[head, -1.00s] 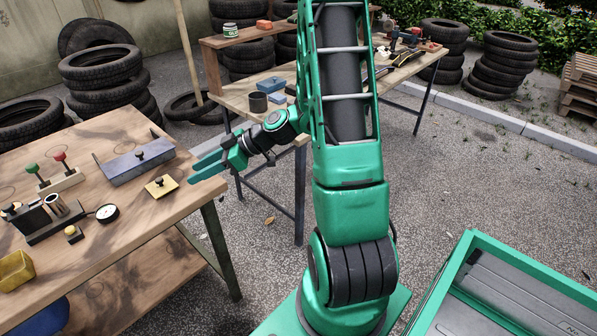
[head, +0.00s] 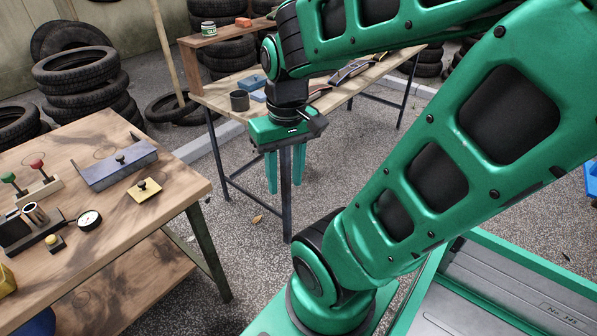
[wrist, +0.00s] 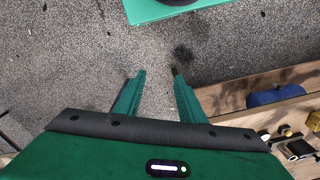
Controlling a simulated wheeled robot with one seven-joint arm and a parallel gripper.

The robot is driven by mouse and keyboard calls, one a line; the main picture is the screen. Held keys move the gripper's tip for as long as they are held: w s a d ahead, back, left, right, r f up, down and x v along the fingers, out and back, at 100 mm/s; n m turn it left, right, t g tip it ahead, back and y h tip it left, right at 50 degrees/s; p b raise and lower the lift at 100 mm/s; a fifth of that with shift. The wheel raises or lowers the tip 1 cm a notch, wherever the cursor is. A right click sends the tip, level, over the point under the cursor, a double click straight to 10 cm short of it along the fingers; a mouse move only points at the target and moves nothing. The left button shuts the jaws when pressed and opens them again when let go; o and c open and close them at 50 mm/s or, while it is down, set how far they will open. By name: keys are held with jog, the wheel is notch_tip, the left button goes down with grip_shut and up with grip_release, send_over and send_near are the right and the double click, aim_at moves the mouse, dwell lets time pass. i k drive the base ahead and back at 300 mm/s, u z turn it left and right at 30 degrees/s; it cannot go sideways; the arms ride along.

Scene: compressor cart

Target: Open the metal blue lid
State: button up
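The blue metal lid (head: 118,165) is a long blue-grey plate with a black knob on top, at the back of the wooden workbench on the left in the head view. It lies flat, and its knob (head: 121,160) stands upright. My gripper (head: 285,188) hangs with its fingers pointing down, off the bench and to the right of the lid, touching nothing. The two green fingers are apart and empty, as the wrist view (wrist: 157,76) also shows. I cannot make out the lid in the wrist view.
A yellow plate with a black knob (head: 144,191), a gauge (head: 89,220) and red- and green-handled tools (head: 37,172) share the workbench (head: 125,245). A second table (head: 222,92) holds a dark cup (head: 239,101). Tyres (head: 82,82) stand behind. Gravel floor lies between the benches.

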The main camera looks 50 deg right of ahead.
aim_at(100, 170)
jog(key=k, duration=0.6)
jog(key=u, duration=0.6)
jog(key=i, duration=1.7)
jog(key=z, duration=0.6)
